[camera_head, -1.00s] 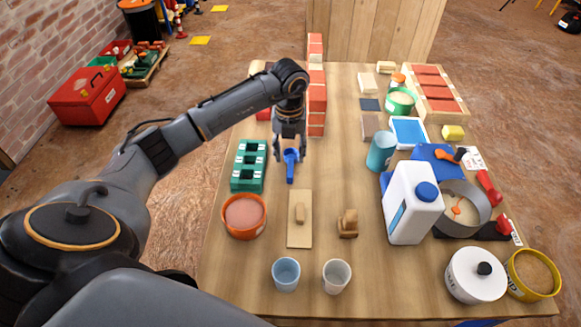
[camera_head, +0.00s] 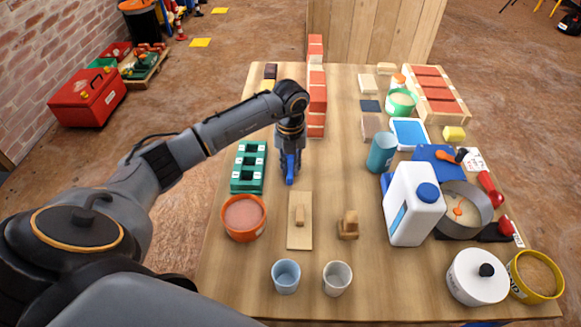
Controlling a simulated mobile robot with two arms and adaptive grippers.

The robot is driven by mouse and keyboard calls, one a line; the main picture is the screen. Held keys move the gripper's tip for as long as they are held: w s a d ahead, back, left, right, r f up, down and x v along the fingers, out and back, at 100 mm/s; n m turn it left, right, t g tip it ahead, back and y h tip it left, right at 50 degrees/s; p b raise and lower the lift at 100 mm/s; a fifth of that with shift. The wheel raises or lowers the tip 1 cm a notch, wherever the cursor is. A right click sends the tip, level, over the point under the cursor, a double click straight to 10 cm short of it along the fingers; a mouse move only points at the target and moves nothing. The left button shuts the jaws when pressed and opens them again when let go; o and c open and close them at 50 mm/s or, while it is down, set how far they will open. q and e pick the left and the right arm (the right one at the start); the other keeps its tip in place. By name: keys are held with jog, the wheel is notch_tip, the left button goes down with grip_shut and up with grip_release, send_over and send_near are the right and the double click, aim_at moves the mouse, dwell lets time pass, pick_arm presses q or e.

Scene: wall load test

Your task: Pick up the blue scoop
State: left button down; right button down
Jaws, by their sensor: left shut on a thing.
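The blue scoop (camera_head: 290,172) is near the middle-left of the wooden table, to the right of the green block holder. My left gripper (camera_head: 289,155) points down over it and is shut on it. The gripper covers the scoop's far end; its near end shows below the fingers. I cannot tell whether the scoop touches the table. My right gripper is out of view.
A green holder (camera_head: 248,167) stands close left of the gripper. An orange bowl (camera_head: 243,217) and wooden float (camera_head: 300,231) lie nearer. A brick stack (camera_head: 317,103) rises behind. A white jug (camera_head: 413,204) stands right; the table between is mostly clear.

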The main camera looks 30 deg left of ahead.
aim_at(291, 169)
pick_arm(q)
jog(key=shift+r, duration=0.1)
